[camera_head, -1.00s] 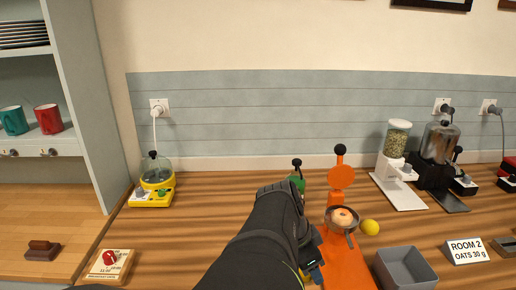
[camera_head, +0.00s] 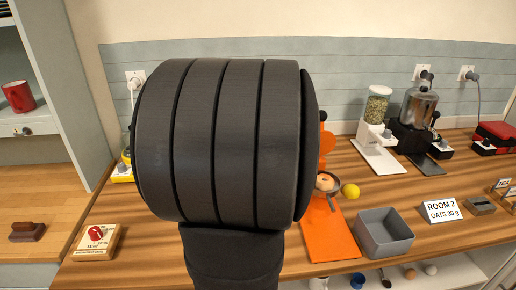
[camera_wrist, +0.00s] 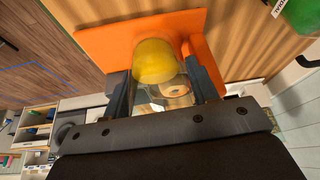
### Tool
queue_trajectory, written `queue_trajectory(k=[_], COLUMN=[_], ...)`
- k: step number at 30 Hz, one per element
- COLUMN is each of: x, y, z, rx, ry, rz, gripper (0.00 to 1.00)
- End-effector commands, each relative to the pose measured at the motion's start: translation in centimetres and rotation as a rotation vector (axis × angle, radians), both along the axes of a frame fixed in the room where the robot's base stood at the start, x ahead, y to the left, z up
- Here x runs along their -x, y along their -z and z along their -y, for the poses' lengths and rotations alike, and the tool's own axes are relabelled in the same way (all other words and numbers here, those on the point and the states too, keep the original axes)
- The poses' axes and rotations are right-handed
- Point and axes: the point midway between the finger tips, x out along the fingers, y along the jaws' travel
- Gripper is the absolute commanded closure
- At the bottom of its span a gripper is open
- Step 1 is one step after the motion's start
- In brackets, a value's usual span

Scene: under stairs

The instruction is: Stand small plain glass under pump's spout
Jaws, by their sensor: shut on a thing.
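In the wrist view my gripper (camera_wrist: 163,92) is closed on a clear, glass-like thing (camera_wrist: 174,92), which I take as the small plain glass. A yellow rounded shape (camera_wrist: 154,62) shows between the fingers; I cannot tell whether it is in the glass or beyond it. An orange board (camera_wrist: 100,38) lies behind. In the head view my dark arm fills the middle and hides my gripper and the glass.
A grey bin (camera_head: 384,232) stands to the right.

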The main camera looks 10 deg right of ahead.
Motion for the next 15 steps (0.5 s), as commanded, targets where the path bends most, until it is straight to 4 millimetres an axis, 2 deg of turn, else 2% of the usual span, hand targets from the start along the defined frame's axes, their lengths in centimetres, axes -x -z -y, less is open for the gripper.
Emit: queue_trajectory(k=[1, 6, 9, 15], x=[-1.5, -5.4, -7.0, -8.5], y=[0.0, 0.0, 0.1, 0.6], z=[0.3, 1.0, 1.3, 1.5], rx=[0.000, 0.000, 0.000, 0.000], ry=[0.015, 0.063, 0.085, 0.106], rz=[0.000, 0.007, 0.012, 0.014], gripper=[0.88, 0.88, 0.88, 0.88])
